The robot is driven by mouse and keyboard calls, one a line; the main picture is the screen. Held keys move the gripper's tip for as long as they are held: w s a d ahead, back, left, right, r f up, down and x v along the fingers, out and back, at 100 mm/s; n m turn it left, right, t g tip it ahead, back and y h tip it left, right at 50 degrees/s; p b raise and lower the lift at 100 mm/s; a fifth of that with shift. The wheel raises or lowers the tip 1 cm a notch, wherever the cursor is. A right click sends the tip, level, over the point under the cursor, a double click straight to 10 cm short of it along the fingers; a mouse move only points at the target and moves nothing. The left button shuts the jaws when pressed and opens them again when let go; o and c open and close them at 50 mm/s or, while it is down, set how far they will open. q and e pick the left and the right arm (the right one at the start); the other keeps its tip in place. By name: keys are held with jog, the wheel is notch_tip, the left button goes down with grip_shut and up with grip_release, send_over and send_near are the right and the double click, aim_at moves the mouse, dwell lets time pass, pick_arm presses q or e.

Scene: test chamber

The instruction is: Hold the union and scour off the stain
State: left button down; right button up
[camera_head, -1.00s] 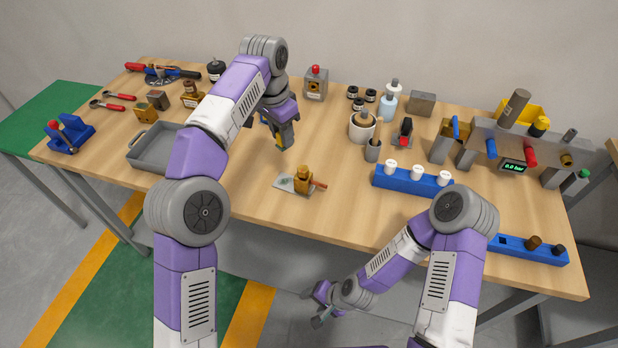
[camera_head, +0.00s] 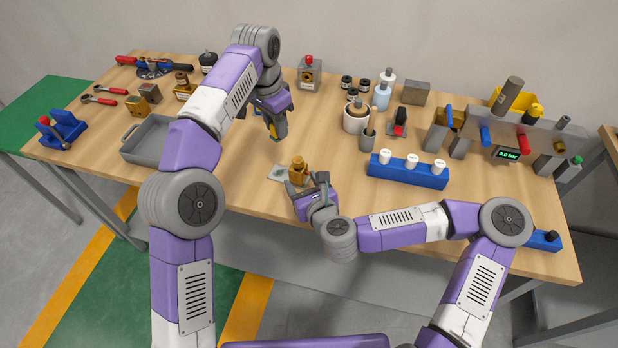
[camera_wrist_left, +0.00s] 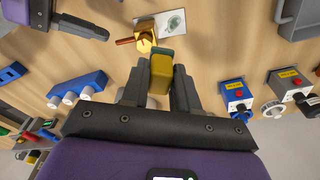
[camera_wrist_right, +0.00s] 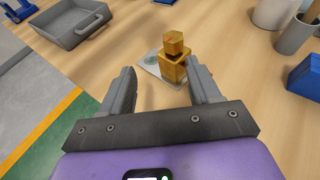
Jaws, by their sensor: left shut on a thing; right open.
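The union (camera_head: 298,171) is a brass fitting standing on a pale plate (camera_head: 277,172) near the table's front middle. The left wrist view shows the union (camera_wrist_left: 146,42) with a copper-coloured stub. A greenish stain (camera_wrist_left: 175,22) shows on the plate there. My left gripper (camera_head: 278,134) is shut on a yellow and green scouring pad (camera_wrist_left: 160,75), held above the table behind the union. My right gripper (camera_head: 307,184) is open just in front of the union. In the right wrist view the union (camera_wrist_right: 174,62) stands ahead of the fingertips, nearer the right finger, apparently not gripped.
A grey tray (camera_head: 130,155) lies to the left. A blue rack (camera_head: 408,175) with white-capped pieces is to the right. A mortar (camera_head: 355,124) and a grey cup (camera_head: 367,142) stand behind. A grey test rig (camera_head: 500,135) fills the right side.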

aim_at(296, 157)
jog(key=shift+m+t+h, duration=0.3)
jog(key=shift+m, duration=0.3)
jog(key=x, duration=0.4)
jog(key=d+x, duration=0.1)
jog(key=x, duration=0.3)
jog(key=r+x, duration=0.1)
jog(key=x, duration=0.3)
jog(key=shift+w+d, duration=0.2)
jog(key=shift+w, duration=0.15)
jog(key=shift+c, duration=0.4)
grip_shut()
